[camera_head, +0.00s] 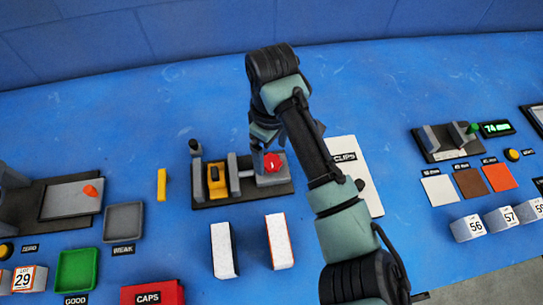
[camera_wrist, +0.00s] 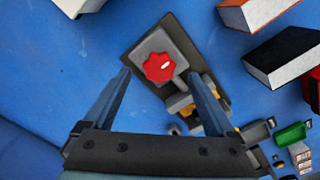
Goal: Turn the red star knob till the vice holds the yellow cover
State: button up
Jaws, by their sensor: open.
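The red star knob (camera_head: 273,162) sits on a grey block at the right end of the vice (camera_head: 232,168); it also shows in the wrist view (camera_wrist: 159,67). The yellow cover (camera_head: 216,180) stands between the vice's grey jaws at the left; a gap to the right jaw cannot be judged. In the wrist view the cover is partly hidden behind the vice. My gripper (camera_wrist: 158,75) is open and empty, with its fingertips apart on either side of the knob in the picture. I cannot tell whether the tips reach down to the knob's height or touch it.
Two white blocks (camera_head: 224,250) stand in front of the vice. A yellow bar (camera_head: 161,185) and a grey tray (camera_head: 123,222) lie to its left. A white CLIPS panel (camera_head: 360,185) lies right, partly behind my arm. The blue surface behind the vice is clear.

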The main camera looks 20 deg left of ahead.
aim_at(271, 165)
jog(key=shift+f, duration=1.45)
jog(key=shift+c, duration=0.3)
jog(key=c, duration=1.3)
jog(key=shift+r, duration=0.1)
